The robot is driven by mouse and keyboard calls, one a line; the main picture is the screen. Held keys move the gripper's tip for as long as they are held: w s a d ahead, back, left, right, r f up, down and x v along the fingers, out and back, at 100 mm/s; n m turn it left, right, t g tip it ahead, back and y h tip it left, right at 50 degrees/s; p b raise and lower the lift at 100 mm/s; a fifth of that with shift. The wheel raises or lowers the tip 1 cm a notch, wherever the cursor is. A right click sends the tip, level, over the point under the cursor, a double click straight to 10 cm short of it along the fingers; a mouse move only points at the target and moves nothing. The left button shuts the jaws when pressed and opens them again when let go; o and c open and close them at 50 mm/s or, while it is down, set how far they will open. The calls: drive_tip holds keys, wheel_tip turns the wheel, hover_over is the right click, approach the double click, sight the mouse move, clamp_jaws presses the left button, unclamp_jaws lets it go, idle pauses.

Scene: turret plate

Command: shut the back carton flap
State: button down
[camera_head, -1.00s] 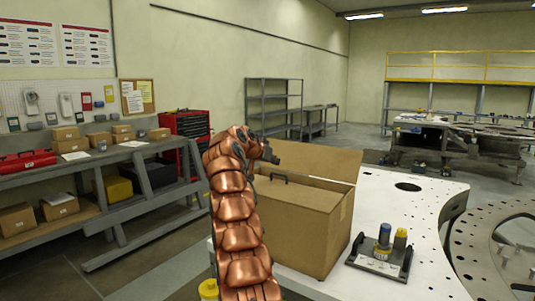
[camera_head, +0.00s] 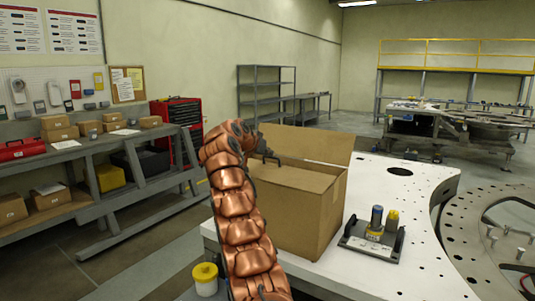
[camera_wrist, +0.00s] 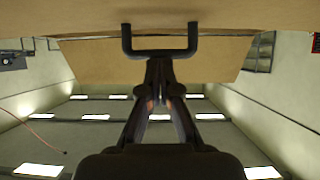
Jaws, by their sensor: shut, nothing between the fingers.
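The brown carton (camera_head: 298,212) stands on the white plate. Its back flap (camera_head: 318,145) stands up, tilted away at the far side; it also shows in the wrist view (camera_wrist: 90,62). The near part of the carton top (camera_head: 300,178) lies about flat and bears a black handle (camera_head: 271,158), which also shows in the wrist view (camera_wrist: 160,53). My gripper (camera_wrist: 160,66) is shut and empty, its tips in line with the handle's crossbar; I cannot tell whether they touch. In the head view my copper arm partly hides the carton's left side and the gripper.
The white plate (camera_head: 375,255) holds a dark fixture (camera_head: 372,240) with blue and yellow parts, right of the carton. A yellow-lidded tub (camera_head: 205,278) stands left of my arm. A grey shelf (camera_head: 140,150) with boxes is at left.

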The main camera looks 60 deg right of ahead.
sight(267, 168)
drive_tip(key=shift+f, duration=0.1)
drive_tip(key=shift+d+f+b, duration=0.3)
drive_tip(key=shift+f+b, duration=0.4)
drive_tip(key=shift+b, duration=0.05)
drive_tip(key=shift+d+f, duration=0.1)
drive_tip(key=shift+f, duration=0.3)
drive_tip(key=r+p, duration=0.1)
drive_tip(key=r, duration=0.1)
drive_tip(key=r+p, duration=0.1)
drive_tip(key=a+r+p, duration=0.1)
drive_tip(key=r, duration=0.1)
drive_tip(key=shift+r, duration=0.3)
drive_tip(key=b+v, duration=0.2)
drive_tip(key=v, duration=0.7)
drive_tip(key=shift+a+r, duration=0.15)
drive_tip(key=shift+r, duration=0.3)
